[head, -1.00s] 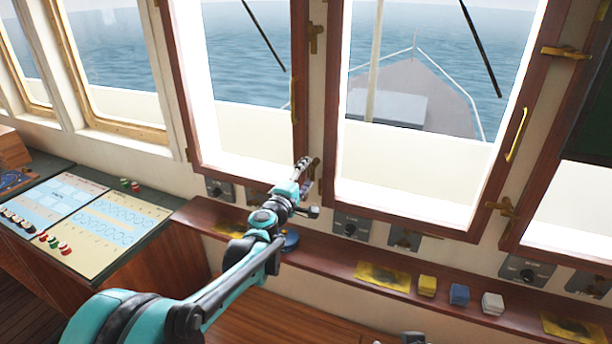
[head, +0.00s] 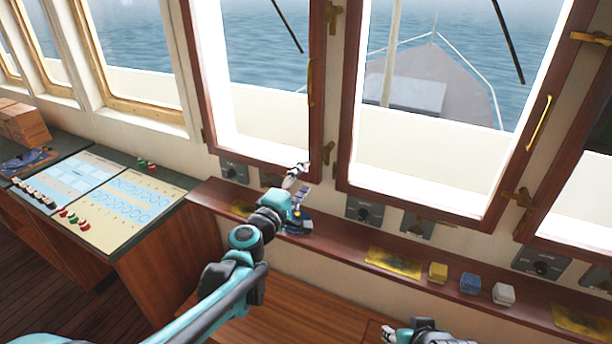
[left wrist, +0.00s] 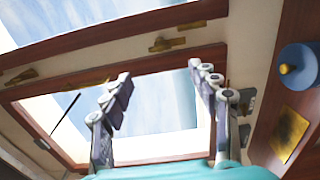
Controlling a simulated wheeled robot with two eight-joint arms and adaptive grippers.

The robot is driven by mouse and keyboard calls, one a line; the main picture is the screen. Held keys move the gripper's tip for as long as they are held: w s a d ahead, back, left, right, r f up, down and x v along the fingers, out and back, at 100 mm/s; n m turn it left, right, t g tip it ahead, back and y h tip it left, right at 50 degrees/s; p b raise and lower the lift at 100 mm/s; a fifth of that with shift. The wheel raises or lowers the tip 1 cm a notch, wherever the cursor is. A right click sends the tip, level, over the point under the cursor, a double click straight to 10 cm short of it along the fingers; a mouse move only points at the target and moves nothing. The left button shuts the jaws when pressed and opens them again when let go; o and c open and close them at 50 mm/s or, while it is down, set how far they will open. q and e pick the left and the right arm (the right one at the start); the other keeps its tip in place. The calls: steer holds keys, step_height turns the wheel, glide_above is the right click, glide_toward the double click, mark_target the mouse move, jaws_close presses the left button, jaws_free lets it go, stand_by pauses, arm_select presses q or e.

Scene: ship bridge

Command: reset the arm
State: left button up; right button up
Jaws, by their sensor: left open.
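My left arm reaches from the lower left toward the windows, with its left gripper (head: 299,185) over the wooden ledge (head: 340,245). In the left wrist view the two fingers of this gripper (left wrist: 160,85) stand wide apart with nothing between them, against the window. A blue round object with a yellow knob (left wrist: 298,68) is on the ledge, to the right of the fingers and apart from them. My right gripper (head: 392,334) shows only at the bottom edge of the head view, and its fingers are too small and cut off to judge.
On the ledge are a yellow block (head: 438,272), a blue block (head: 470,283), a white block (head: 503,294) and a yellow plate (head: 394,262). A chart console (head: 110,215) stands at the left. Window frames (head: 340,150) rise just behind the ledge.

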arm_select(q)
steer(key=s+a+f+m+g+y+b, duration=0.1)
steer(key=s+f+m+g, duration=0.3)
steer(key=s, duration=0.4)
steer(key=s+f+m+g, duration=0.25)
steer(key=s+m, duration=0.35)
steer(key=s, duration=0.3)
steer(key=s+a+f+m+g+y, duration=0.3)
steer(key=s+a+f+y, duration=0.3)
steer(key=s+a+f, duration=0.5)
steer(key=s, duration=0.2)
steer(key=shift+s+a+m+b, duration=0.3)
steer(key=shift+s, duration=0.1)
